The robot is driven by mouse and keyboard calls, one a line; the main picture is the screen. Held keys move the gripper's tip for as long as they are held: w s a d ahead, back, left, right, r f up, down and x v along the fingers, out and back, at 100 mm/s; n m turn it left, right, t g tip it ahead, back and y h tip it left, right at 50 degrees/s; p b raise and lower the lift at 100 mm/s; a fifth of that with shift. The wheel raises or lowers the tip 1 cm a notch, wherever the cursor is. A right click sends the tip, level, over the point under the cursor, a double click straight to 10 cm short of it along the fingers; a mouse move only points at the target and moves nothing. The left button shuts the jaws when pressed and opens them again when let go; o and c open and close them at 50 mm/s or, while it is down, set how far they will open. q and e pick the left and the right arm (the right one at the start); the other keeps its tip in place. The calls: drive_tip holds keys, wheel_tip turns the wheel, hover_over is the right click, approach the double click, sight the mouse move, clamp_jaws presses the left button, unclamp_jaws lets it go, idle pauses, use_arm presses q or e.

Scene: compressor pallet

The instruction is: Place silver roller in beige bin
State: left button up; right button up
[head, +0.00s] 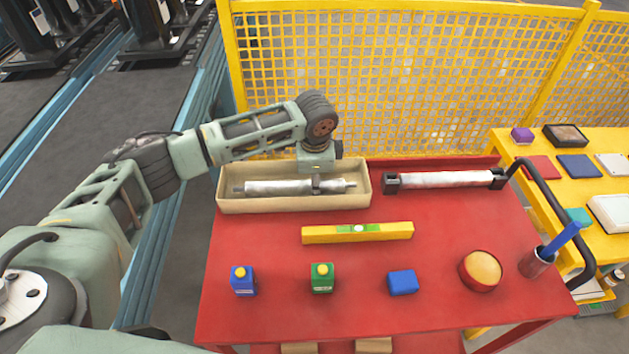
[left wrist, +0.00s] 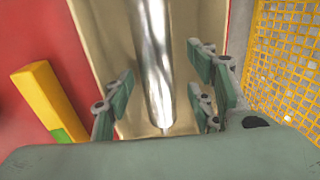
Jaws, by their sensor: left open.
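The silver roller (head: 285,187) lies lengthwise inside the beige bin (head: 290,205) at the back left of the red table. My left gripper (head: 316,184) is over the right part of the roller, pointing down into the bin. In the left wrist view the left gripper (left wrist: 160,110) is open, with its fingers on both sides of the roller (left wrist: 154,60) and apart from it. The bin's wall (left wrist: 90,35) shows beside the roller there. My right gripper is not in view.
A yellow level (head: 357,232) lies in front of the bin. A second roller in black end holders (head: 445,179) is right of it. Bottles, a blue box (head: 403,282), a round container (head: 480,270) and a cup (head: 537,262) stand nearer. A yellow mesh fence (head: 400,80) rises behind.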

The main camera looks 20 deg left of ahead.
use_arm(q)
wheel_tip(320, 180, up, 11)
drive_tip(key=s+d, duration=0.1)
drive_tip(key=s, duration=0.1)
drive_tip(key=shift+b, duration=0.4)
